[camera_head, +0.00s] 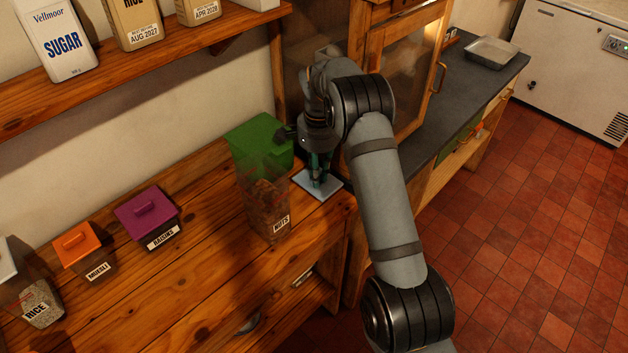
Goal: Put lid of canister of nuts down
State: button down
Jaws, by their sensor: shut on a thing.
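The nuts canister (266,205) stands upright on the wooden counter, a tall see-through box with brown contents and a NUTS label. My gripper (318,180) points down just right of the canister, fingers shut on a pale blue square lid (329,187). The lid lies level at the counter's right end; I cannot tell whether it touches the wood. The fingers hide its middle and the part they grip.
Raisins (148,216), muesli (80,247) and rice (33,294) canisters stand to the left. A shelf (150,68) with a sugar box (61,38) hangs above. A glazed cabinet (398,65) stands behind my arm. The counter's front middle is clear.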

jog(key=shift+w+a+f, duration=0.15)
jog(key=shift+a+f, duration=0.2)
jog(key=shift+a, duration=0.2)
notch_tip(320, 180, down, 3)
jog(key=shift+f+p, duration=0.1)
jog(key=shift+p, duration=0.7)
jog(key=shift+f, duration=0.4)
jog(key=shift+f, duration=0.15)
jog(key=c, duration=1.7)
grip_release()
jog(key=shift+c, duration=0.2)
jog(key=shift+o, duration=0.4)
